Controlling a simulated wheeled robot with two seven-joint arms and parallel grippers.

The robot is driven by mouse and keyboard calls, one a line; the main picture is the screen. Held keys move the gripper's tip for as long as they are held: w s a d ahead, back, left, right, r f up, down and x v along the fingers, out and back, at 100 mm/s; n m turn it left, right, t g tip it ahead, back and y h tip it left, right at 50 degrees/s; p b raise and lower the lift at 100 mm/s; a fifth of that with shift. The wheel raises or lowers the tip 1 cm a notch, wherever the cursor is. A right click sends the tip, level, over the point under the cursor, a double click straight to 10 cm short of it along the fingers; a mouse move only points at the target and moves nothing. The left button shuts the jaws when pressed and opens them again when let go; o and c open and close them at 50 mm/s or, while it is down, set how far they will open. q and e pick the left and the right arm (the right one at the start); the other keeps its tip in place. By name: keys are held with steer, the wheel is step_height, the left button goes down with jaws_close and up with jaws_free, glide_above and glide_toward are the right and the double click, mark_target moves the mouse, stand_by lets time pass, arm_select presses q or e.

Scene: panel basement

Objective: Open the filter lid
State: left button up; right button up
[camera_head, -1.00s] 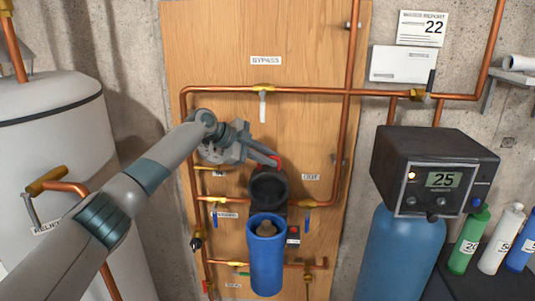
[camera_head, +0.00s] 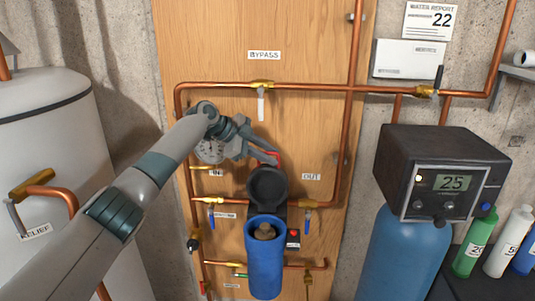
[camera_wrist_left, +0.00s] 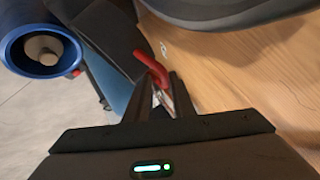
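The filter's round black lid (camera_head: 267,186) stands swung up behind the blue filter housing (camera_head: 264,270), its dark underside facing me. The housing's mouth is uncovered, and a pale cartridge (camera_head: 264,232) shows inside. In the left wrist view the open blue housing (camera_wrist_left: 14,52) is at the upper left, and the black lid (camera_wrist_left: 225,10) crosses the top. My left gripper (camera_head: 276,160) is at the lid's red handle (camera_head: 273,154). In the wrist view its fingers (camera_wrist_left: 164,82) are close together around the end of the red handle (camera_wrist_left: 148,62). My right gripper is out of view.
Copper pipes (camera_head: 340,150) with valves frame the filter on a wooden panel (camera_head: 215,50). A white tank (camera_head: 50,130) stands at left. A dark control box (camera_head: 440,165) on a blue tank (camera_head: 400,255) and several bottles (camera_head: 472,240) are at right.

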arm_select(q)
steer(key=shift+d+f, duration=0.1)
steer(key=shift+f, duration=0.2)
steer(key=shift+r, duration=0.1)
steer(key=shift+s+a+r+p, duration=0.15)
steer(key=shift+a+r+p, duration=0.15)
steer(key=shift+a+r, duration=0.05)
steer(key=p+v, duration=0.2)
steer(key=v, duration=0.4)
steer(key=shift+a+r, duration=0.15)
steer(key=shift+r, duration=0.1)
steer(key=shift+s, duration=0.1)
